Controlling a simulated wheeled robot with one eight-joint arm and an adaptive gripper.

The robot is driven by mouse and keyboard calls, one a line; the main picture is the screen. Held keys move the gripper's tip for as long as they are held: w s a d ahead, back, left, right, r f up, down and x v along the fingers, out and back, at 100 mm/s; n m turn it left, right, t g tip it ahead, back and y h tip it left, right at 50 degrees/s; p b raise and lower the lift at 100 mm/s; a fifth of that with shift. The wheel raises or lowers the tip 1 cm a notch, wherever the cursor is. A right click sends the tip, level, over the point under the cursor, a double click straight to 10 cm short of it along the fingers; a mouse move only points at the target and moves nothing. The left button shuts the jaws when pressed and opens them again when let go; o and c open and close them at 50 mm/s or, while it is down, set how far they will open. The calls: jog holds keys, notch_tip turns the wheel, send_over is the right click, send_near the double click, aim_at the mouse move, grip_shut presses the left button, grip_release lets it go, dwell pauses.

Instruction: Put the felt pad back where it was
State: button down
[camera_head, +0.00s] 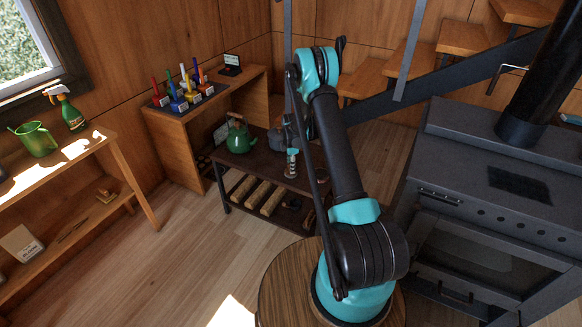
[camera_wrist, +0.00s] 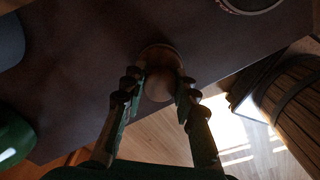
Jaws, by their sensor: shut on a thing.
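My gripper (camera_wrist: 157,92) is shut on a round brown piece with a ball-shaped knob, which I take for the felt pad (camera_wrist: 158,85). The fingers are on either side of the knob, with the wider disc beyond it. In the head view my gripper (camera_head: 292,153) points down over the dark low table (camera_head: 258,168), near its front edge. The held piece (camera_head: 291,172) shows small under the fingers there. I cannot tell whether it touches the tabletop. Its underside is hidden.
On the low table stand a green kettle (camera_head: 238,137) left of my gripper and a grey pot (camera_head: 277,141) behind it. A round dish (camera_wrist: 252,4) is to the right. Logs (camera_head: 262,197) lie on the shelf below. The dark stove (camera_head: 470,210) stands right.

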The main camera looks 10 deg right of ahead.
jog(key=c, duration=1.2)
grip_release()
notch_tip(320, 180, up, 12)
jog(key=s+d+r+m+t, duration=0.1)
jog(key=s+r+m, duration=0.4)
jog(key=s+r, duration=0.45)
jog(key=s+d+r+m+t, duration=0.1)
jog(key=s+d+r+m, duration=0.1)
jog(key=s+r+m, duration=0.6)
jog(key=s+m, duration=0.2)
jog(key=s, duration=0.6)
jog(key=s+f+m+t, duration=0.1)
jog(key=s+m, duration=0.1)
jog(key=s, duration=0.6)
jog(key=s+d+f+m+t, duration=0.1)
jog(key=s+m, duration=0.1)
jog(key=s, duration=0.6)
jog(key=shift+s+m, duration=0.1)
jog(key=shift+m, duration=0.3)
